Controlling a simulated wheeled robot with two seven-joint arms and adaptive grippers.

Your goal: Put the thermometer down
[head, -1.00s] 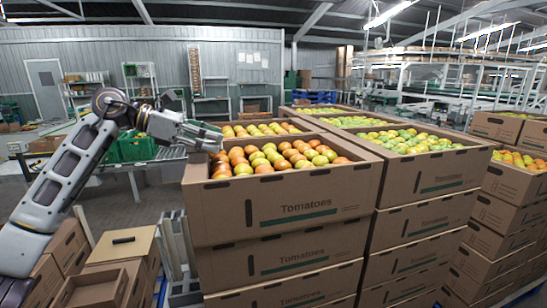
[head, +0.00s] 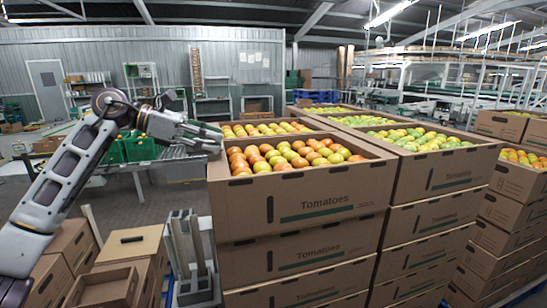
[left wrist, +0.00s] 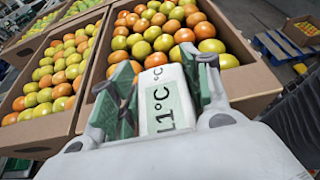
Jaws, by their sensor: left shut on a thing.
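The thermometer is too small to make out clearly there. In the left wrist view the tomato box (left wrist: 246,88) lies beyond the fingers. My right gripper is not in view.
Stacked cardboard tomato boxes (head: 440,177) fill the right side. Empty cardboard boxes (head: 105,290) stand low at the left. A grey metal frame (head: 190,262) stands beside the front stack. Green crates (head: 140,147) sit on a bench behind my arm.

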